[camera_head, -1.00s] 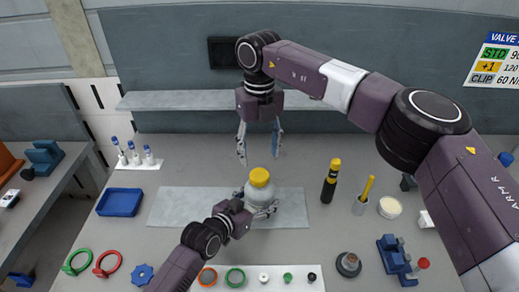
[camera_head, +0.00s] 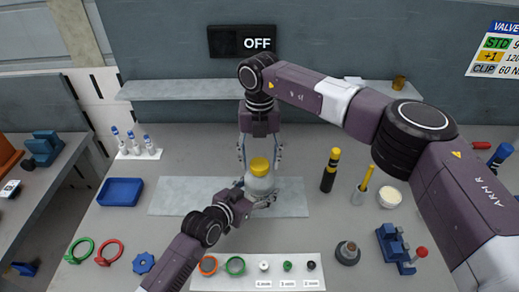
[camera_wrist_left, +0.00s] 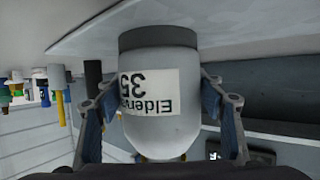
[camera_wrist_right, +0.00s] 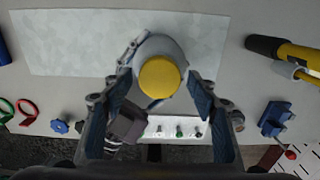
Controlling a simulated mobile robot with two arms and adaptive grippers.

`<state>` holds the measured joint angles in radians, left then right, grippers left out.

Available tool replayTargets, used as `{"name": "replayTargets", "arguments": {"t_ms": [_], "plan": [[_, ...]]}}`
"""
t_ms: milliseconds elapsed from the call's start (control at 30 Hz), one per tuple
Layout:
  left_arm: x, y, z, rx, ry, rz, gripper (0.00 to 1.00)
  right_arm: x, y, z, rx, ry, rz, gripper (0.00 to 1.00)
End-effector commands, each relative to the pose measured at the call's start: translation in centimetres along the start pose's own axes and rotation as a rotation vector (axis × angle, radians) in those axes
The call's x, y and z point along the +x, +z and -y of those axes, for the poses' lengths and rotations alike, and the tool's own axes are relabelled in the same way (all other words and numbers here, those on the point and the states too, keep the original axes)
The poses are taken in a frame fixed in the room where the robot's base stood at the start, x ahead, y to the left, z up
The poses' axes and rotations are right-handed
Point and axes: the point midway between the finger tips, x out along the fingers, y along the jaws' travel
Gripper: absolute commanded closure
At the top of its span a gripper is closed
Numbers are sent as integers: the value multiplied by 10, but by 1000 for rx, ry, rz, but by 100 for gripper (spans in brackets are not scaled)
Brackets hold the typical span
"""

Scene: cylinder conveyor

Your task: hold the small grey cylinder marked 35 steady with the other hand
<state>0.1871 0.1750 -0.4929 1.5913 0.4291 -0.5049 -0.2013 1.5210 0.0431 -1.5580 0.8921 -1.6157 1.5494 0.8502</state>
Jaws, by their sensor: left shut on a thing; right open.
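The small grey cylinder (camera_head: 260,184) with a yellow cap stands upright on a light grey mat (camera_head: 180,196). In the left wrist view the cylinder (camera_wrist_left: 160,120) appears upside down, with a white label reading 35. My left gripper (camera_head: 262,196) is shut on its body from the front left; its fingers flank it. My right gripper (camera_head: 260,162) is open and points straight down over it. In the right wrist view its fingers lie either side of the yellow cap (camera_wrist_right: 160,77). I cannot tell whether they touch it.
A blue tray (camera_head: 121,192) is on the left. A black and yellow marker (camera_head: 329,171), a yellow-handled tool in a cup (camera_head: 362,190) and a round white dish (camera_head: 390,196) stand on the right. A white strip (camera_head: 210,284) with several small parts lies in front.

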Motion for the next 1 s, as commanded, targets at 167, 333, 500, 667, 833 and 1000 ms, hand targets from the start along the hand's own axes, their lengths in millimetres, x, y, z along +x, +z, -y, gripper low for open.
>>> {"name": "replayTargets", "arguments": {"t_ms": [167,333,500,667,833,1000], "plan": [[0,-1,0,-1,0,-1,100,6,0,0,-1,1,2,46],[0,-1,0,-1,0,-1,100,6,0,0,-1,1,2,46],[0,-1,0,-1,0,-1,100,6,0,0,-1,0,1,62],[0,-1,0,-1,0,-1,100,6,0,0,-1,0,1,79],[0,-1,0,-1,0,-1,100,6,0,0,-4,0,1,91],[0,-1,0,-1,0,-2,100,6,0,0,-137,0,1,91]]}}
